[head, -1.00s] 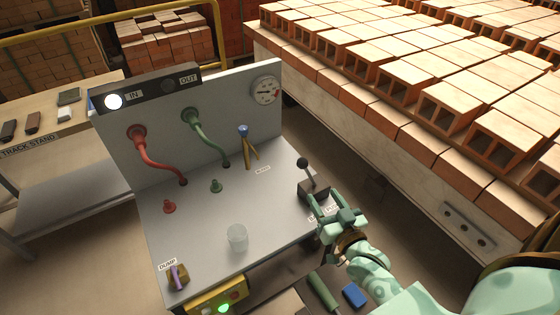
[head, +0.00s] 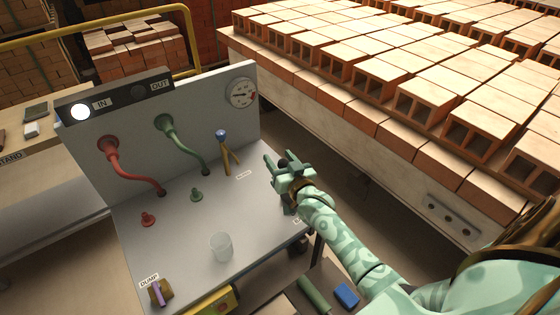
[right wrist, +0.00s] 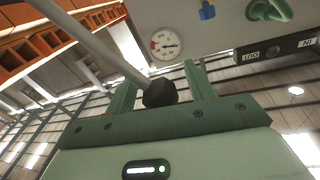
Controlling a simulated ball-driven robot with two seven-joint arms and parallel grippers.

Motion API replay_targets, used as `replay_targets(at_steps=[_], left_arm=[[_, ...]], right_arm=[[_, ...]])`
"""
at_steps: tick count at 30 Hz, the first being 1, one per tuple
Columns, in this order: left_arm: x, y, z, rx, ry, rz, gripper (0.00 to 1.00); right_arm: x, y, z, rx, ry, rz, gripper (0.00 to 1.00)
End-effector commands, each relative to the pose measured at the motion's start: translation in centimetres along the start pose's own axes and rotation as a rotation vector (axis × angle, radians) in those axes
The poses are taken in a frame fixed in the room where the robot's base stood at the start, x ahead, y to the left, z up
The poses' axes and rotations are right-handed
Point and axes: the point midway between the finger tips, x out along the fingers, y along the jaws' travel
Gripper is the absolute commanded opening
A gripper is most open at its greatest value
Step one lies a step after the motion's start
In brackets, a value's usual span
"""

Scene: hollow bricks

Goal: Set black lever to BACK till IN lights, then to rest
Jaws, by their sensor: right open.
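The black lever's round knob (head: 284,162) shows at the right side of the grey console (head: 180,255). My right gripper (head: 285,171) is open at the knob, its hand covering most of the lever's shaft and base. In the right wrist view the knob (right wrist: 159,93) sits between the two green fingers of my right gripper (right wrist: 160,80), its pale shaft running to the upper left. I cannot tell whether the fingers touch it. The IN lamp (head: 80,111) is lit white; the OUT lamp (head: 138,92) is dark. My left gripper is out of view.
A red hose (head: 128,173), a green hose (head: 187,145), a blue-topped brass valve (head: 225,150) and a clear cup (head: 221,247) are on the console. A gauge (head: 241,93) is on its back panel. A brick-laden bench (head: 350,150) stands close on the right.

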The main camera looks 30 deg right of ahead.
Motion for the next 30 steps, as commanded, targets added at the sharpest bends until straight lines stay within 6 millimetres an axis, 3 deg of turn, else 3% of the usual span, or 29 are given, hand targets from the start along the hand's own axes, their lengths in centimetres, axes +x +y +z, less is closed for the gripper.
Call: replay_targets(at_steps=[6, 12, 17, 22, 26, 30], left_arm=[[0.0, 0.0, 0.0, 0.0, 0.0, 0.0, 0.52], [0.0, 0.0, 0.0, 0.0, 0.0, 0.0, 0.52], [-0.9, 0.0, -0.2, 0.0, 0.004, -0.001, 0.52], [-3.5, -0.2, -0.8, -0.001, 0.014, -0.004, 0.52], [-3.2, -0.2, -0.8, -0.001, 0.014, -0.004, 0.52], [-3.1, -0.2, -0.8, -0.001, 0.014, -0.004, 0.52]], right_arm=[[0.0, 0.0, 0.0, 0.0, 0.0, 0.0, 0.54], [0.0, 0.0, 0.0, -0.001, 0.0, 0.0, 0.0], [0.1, 0.5, -0.7, 0.035, -0.006, 0.0, 0.0], [0.6, 3.4, -2.3, 0.238, -0.042, 0.006, 0.0], [0.9, 5.2, -2.1, 0.275, -0.047, 0.009, 0.0], [0.9, 5.5, -2.0, 0.276, -0.047, 0.008, 0.0]])
